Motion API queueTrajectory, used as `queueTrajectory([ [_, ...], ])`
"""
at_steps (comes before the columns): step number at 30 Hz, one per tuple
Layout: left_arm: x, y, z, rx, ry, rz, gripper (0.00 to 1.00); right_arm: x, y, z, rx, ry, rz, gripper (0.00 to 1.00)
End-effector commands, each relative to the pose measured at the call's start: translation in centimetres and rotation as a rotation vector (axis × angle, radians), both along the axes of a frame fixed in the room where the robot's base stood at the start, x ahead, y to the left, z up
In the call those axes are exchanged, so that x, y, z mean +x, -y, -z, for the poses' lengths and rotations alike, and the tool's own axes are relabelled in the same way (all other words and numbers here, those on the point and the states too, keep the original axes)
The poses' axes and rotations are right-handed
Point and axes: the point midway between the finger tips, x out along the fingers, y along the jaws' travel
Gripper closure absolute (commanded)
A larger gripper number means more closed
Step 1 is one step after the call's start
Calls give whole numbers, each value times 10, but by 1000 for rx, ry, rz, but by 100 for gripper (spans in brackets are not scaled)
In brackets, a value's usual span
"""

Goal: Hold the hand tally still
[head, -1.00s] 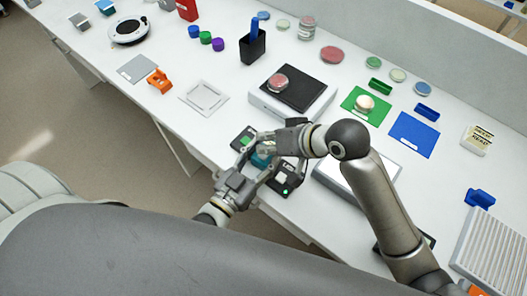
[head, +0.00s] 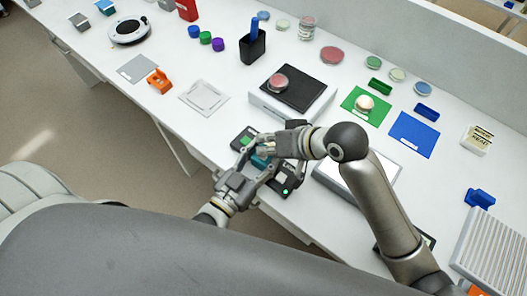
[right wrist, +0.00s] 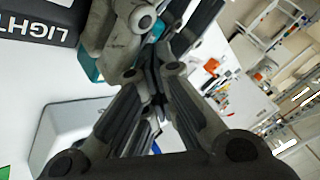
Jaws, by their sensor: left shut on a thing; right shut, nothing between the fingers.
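The hand tally is most likely the small teal thing (head: 260,162) near the table's front edge, partly hidden by both grippers. Teal parts also show at the upper left of the right wrist view (right wrist: 90,66). My left gripper (head: 254,168) is shut on it from the front. My right gripper (head: 262,142) is shut and empty, just behind and above the teal thing. In the right wrist view its fingers (right wrist: 153,85) are together close to the left gripper. Whether they touch the tally cannot be told.
Black boxes with green marks stand close by, one behind left (head: 243,136) and one at right (head: 286,180). A scale with a black top (head: 300,86) and a dish stands behind. A pale flat device (head: 345,180) lies right, partly under my right arm.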

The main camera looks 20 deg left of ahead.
Motion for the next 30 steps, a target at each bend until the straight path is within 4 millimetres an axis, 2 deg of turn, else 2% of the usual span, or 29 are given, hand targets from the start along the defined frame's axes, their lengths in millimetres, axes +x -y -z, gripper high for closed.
queueTrajectory([
  [30, 2, 0, -6, -4, 15, -1, 80, -1, 3, 12, -17, -9, 1, 100],
])
